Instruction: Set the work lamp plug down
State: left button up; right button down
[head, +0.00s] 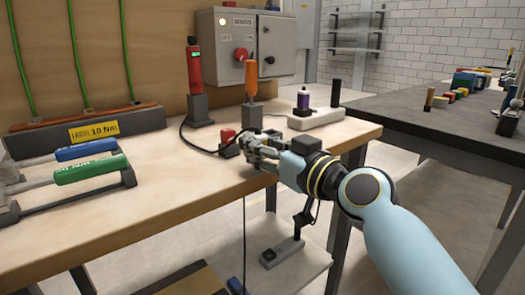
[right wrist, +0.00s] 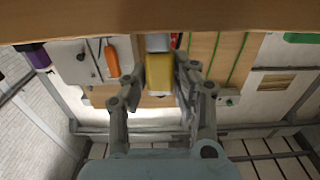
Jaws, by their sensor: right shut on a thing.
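My right gripper (head: 262,148) is over the front part of the wooden workbench, close to its front edge. In the right wrist view its fingers (right wrist: 160,84) are shut on a yellow piece (right wrist: 160,73), which looks like the work lamp plug. The fingers hide most of the plug in the head view. I cannot tell whether the plug touches the bench top. My left gripper is not in view.
A red-topped black block (head: 228,143) sits just left of the gripper, with a dark cable near it. A white power strip (head: 316,118) lies behind. An orange-handled tool (head: 251,80) stands in a holder. Bare bench (head: 180,170) lies to the left.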

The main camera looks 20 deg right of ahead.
jog(key=shift+r, duration=0.15)
jog(key=shift+f, duration=0.25)
jog(key=c, duration=1.1)
grip_release()
jog(key=shift+r, duration=0.1)
jog(key=shift+o, duration=0.2)
